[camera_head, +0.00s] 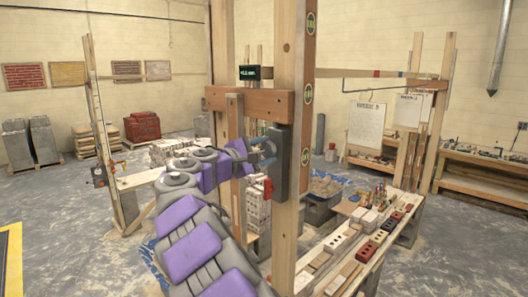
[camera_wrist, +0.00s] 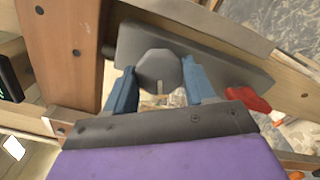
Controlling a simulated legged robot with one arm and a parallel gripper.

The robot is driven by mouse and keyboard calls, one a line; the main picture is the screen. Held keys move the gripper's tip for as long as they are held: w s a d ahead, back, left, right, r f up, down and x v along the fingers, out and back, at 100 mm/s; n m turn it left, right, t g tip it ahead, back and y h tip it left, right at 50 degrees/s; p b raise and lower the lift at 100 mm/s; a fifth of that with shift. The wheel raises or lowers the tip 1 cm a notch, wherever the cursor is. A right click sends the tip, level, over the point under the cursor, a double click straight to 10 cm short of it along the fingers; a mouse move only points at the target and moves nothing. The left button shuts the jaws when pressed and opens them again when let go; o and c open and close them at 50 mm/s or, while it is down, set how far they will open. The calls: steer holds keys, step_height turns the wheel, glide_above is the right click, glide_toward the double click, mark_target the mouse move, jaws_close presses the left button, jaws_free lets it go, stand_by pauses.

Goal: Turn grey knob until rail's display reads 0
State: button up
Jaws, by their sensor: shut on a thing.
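The grey knob (camera_wrist: 158,66) is faceted and sits on a grey metal block (camera_wrist: 220,58) in the wrist view. My gripper (camera_wrist: 160,78) has one blue finger on each side of the knob and is shut on it. In the head view my gripper (camera_head: 264,150) reaches the grey block (camera_head: 282,160) on the wooden post; the knob is hard to make out there. The rail (camera_head: 250,103) is a brown wooden crosspiece. The display (camera_head: 249,72) above it shows green digits, a plus value in mm, too small to read surely.
A red lever (camera_wrist: 248,100) sticks out just right of my gripper. A tall wooden post (camera_head: 290,75) stands right behind the work. A bench (camera_head: 350,262) with bricks and tools is at right. Open floor lies at far left and right.

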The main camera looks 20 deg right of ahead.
steer(key=n, duration=0.6)
steer(key=shift+f, duration=0.35)
steer(key=shift+n, duration=0.3)
steer(key=o, duration=1)
steer(key=shift+w+a+r, duration=0.1)
steer(key=shift+w, duration=0.15)
steer(key=shift+o, duration=0.2)
steer(key=shift+s+r, duration=0.15)
steer(key=shift+s, duration=0.05)
steer(key=b+v, duration=0.2)
steer(key=v, duration=1.5)
steer(key=shift+a, duration=0.3)
steer(key=shift+d, duration=0.1)
